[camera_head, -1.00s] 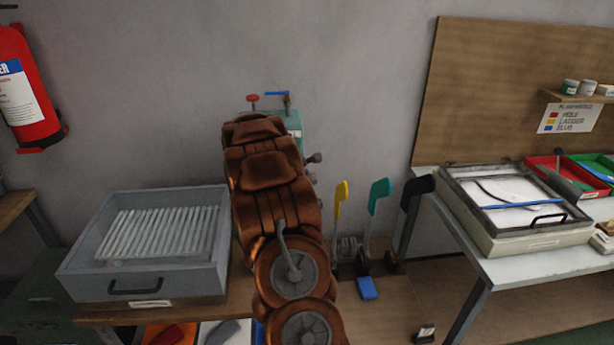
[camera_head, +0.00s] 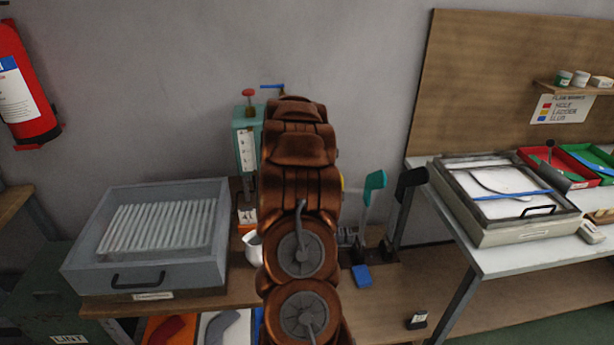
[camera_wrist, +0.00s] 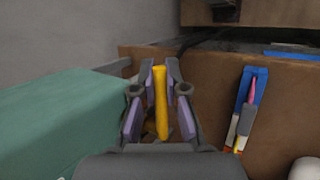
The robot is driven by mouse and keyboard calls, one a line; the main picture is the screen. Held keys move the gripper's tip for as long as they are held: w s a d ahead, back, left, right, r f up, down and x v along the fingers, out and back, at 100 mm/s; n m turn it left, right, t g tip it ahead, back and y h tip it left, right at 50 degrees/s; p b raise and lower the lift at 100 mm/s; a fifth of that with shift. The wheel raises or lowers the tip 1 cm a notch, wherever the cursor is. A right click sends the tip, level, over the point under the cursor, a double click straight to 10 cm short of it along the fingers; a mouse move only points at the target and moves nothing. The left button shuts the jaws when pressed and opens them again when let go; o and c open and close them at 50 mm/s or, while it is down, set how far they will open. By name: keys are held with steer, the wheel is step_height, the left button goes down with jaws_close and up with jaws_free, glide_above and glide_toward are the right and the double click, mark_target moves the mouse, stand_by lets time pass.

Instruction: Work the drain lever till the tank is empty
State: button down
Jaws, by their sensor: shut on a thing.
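A teal tank (camera_head: 246,150) with a white gauge strip stands on the bench against the wall in the head view. It has a red knob (camera_head: 249,93) and a blue handle (camera_head: 271,86) on top. The yellow lever (camera_wrist: 161,105) is between my gripper's fingers in the wrist view, and my gripper (camera_wrist: 159,68) is shut on it. In the head view my arm hides nearly all of this lever and the gripper. A teal lever (camera_head: 374,184) and a black lever (camera_head: 411,179) stand to its right. The level in the gauge is too small to read.
A white jug (camera_head: 253,248) stands below the tank, partly behind my arm. A grey drawer box (camera_head: 170,278) with white rods is at left. A blue block (camera_head: 362,275) lies before the levers. A white table (camera_head: 490,258) with a framed tray is at right.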

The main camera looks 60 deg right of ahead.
steer(key=c, duration=1.2)
jaws_free()
steer(key=shift+a+r, duration=0.1)
steer(key=v, duration=1.1)
steer(key=shift+a+r, duration=0.25)
